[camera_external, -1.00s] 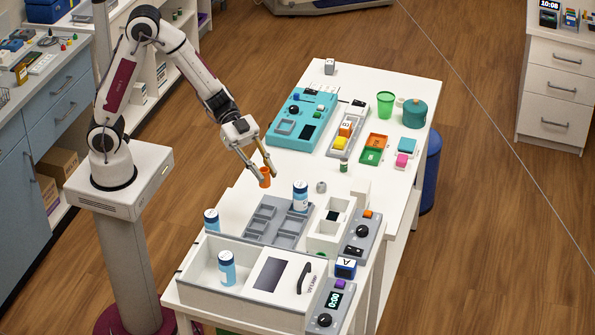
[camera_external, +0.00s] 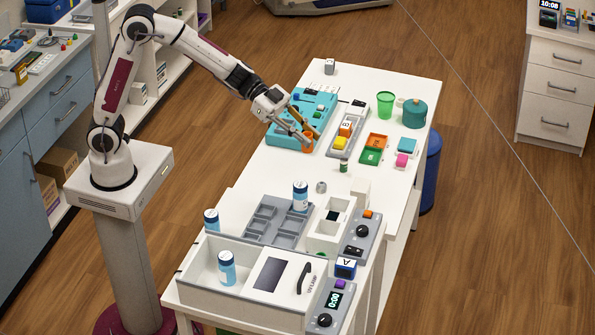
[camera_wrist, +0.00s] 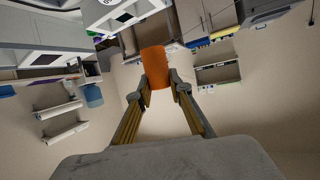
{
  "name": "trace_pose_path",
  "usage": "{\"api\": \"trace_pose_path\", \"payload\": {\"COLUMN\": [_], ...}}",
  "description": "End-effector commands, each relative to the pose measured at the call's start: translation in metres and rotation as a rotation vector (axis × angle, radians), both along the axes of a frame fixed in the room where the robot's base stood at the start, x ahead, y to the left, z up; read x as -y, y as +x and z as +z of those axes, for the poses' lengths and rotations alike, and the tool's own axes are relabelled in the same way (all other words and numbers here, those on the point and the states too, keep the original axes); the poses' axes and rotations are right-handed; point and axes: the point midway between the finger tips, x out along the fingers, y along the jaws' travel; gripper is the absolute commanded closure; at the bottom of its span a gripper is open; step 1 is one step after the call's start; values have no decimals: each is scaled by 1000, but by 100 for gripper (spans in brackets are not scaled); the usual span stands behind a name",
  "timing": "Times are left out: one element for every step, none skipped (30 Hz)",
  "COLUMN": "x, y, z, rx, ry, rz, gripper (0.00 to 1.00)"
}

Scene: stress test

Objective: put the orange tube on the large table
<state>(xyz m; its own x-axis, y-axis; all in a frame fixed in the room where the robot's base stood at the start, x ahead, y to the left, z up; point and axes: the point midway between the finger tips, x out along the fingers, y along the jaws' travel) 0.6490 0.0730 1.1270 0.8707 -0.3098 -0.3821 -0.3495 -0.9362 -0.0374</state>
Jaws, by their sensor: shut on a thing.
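The orange tube (camera_external: 308,142) is held between the fingertips of my gripper (camera_external: 303,138), over the near edge of the teal device (camera_external: 318,101). In the wrist view the orange tube (camera_wrist: 156,66) stands between the two fingertips of my gripper (camera_wrist: 159,88), which touch its sides. The large white table (camera_external: 290,174) is below, with a bare stretch nearer the camera. I cannot tell the exact height of the tube above the table or the device.
A grey tray with a yellow block (camera_external: 340,143) is just right of the gripper. Orange and green trays (camera_external: 372,156), a green cup (camera_external: 385,104) and a teal pot (camera_external: 414,114) stand further right. A grey rack (camera_external: 273,222) and blue-white bottles (camera_external: 300,196) are nearer the camera.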

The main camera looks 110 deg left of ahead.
Motion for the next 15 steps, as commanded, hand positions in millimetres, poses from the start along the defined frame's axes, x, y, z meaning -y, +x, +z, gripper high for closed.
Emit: {"api": "trace_pose_path", "payload": {"x": [-13, -20, -31, -39, -47, -57, -65, -73, -83, -91, -98, -107, -112, -117, -123], "y": [11, 17, 24, 29, 34, 40, 44, 49, 54, 58, 61, 65, 67, 69, 71], "z": [5, 7, 10, 12, 14, 16, 17, 18, 20, 21, 21, 22, 22, 22, 22], "rx": [3, 2, 2, 1, 1, 1, 1, 1, 0, 0, 0, 0, -1, -1, 0], "ry": [0, 1, -1, 0, 0, 0, -1, -1, -2, -2, -2, -2, -4, -3, -4], "rz": [43, 69, 105, 132, 159, 195, 221, 248, 283, 312, 335, 366, 386, 404, 426], "gripper": [95, 95, 95, 95, 95, 95, 95, 95, 95, 95, 95, 95, 95, 95, 95]}}
